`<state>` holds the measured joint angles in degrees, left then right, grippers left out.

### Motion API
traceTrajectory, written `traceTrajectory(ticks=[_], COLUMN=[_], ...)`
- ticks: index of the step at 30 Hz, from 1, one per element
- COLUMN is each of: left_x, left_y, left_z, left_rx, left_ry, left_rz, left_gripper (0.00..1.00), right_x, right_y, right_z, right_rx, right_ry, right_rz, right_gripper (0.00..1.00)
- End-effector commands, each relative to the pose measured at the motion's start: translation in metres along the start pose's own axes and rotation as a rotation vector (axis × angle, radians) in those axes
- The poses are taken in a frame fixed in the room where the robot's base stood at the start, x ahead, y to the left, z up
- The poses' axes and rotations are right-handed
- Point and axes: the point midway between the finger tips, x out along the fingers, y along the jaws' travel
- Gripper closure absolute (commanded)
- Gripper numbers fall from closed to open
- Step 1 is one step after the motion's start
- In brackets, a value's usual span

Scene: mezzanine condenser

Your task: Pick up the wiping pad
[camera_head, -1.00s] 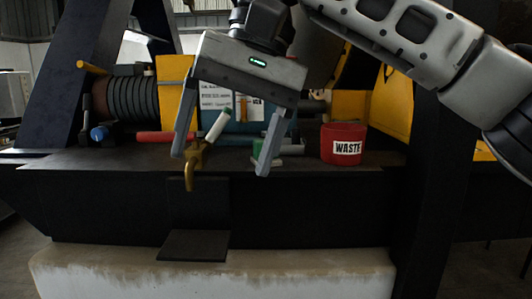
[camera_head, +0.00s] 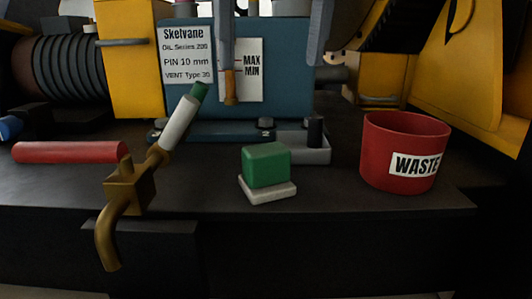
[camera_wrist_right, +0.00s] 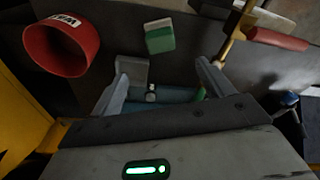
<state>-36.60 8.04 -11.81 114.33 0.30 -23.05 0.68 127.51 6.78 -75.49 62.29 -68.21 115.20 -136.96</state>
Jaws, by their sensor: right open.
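The wiping pad, a green block with a white base (camera_head: 267,167), sits on the dark ledge in front of a blue box-shaped unit. In the right wrist view the pad (camera_wrist_right: 160,37) lies beyond the fingertips, between their lines. My right gripper (camera_head: 272,62) shows only its two grey fingers at the top of the head view, above and apart from the pad. It is open and empty; the wrist view shows both fingers (camera_wrist_right: 163,70) spread. My left gripper is not in view.
A red WASTE bin (camera_head: 404,150) stands right of the pad. A brass valve (camera_head: 130,188) with a white-and-green handle stands left, near the front edge, beside a red cylinder (camera_head: 70,152). A grey tray (camera_head: 308,152) is just behind the pad. Bare ledge lies between pad and bin.

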Motion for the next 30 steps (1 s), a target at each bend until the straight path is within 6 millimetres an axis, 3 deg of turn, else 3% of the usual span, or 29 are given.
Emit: traceTrajectory(ticks=[6,11,22,30], left_x=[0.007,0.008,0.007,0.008], left_y=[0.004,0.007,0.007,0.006], left_z=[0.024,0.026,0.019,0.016], left_rx=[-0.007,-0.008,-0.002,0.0], left_ry=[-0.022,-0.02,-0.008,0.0], left_rz=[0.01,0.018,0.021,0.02], left_gripper=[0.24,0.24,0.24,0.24], right_x=[0.049,0.08,0.111,0.149], right_y=[0.0,0.0,0.001,0.003], right_z=[0.001,0.0,-0.003,-0.008], right_rx=[-0.003,-0.002,0.001,-0.001], right_ry=[-0.004,-0.003,-0.001,-0.001], right_rz=[-0.003,-0.002,-0.001,-0.001], right_gripper=[0.2,0.2,0.2,0.2])
